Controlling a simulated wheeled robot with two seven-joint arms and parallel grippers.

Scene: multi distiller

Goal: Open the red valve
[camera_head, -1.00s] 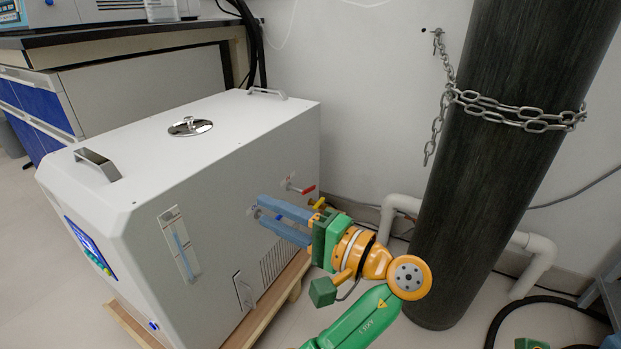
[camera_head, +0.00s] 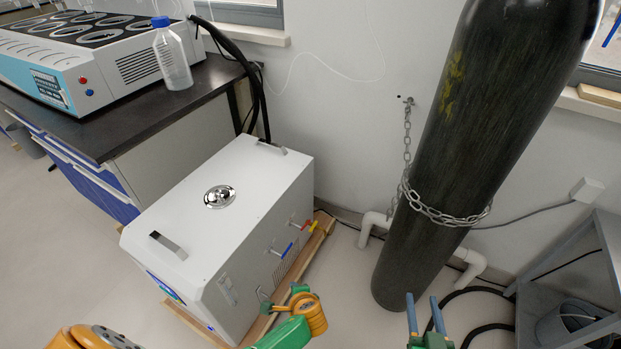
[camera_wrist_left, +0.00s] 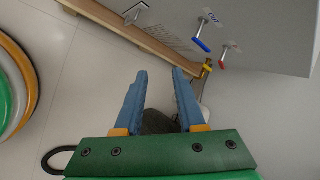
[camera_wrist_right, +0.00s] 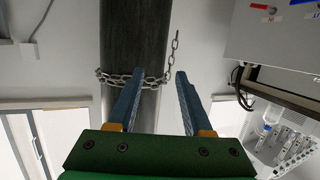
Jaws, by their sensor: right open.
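The red valve (camera_head: 308,224) is a small lever on the right side of the white box (camera_head: 220,220). It also shows in the left wrist view (camera_wrist_left: 222,65), right of a blue lever (camera_wrist_left: 202,46) marked OUT. My right gripper (camera_head: 424,297) is open and empty, in front of the dark cylinder. A red lever (camera_wrist_right: 265,7) shows at the top of the right wrist view.
The dark gas cylinder (camera_head: 440,170) stands chained to the wall, right of the box. White pipes (camera_head: 375,224) run behind it. A bench (camera_head: 215,85) with a bottle (camera_head: 172,60) is at left, a grey metal stand (camera_head: 575,255) at right. The box rests on a wooden base (camera_head: 190,318).

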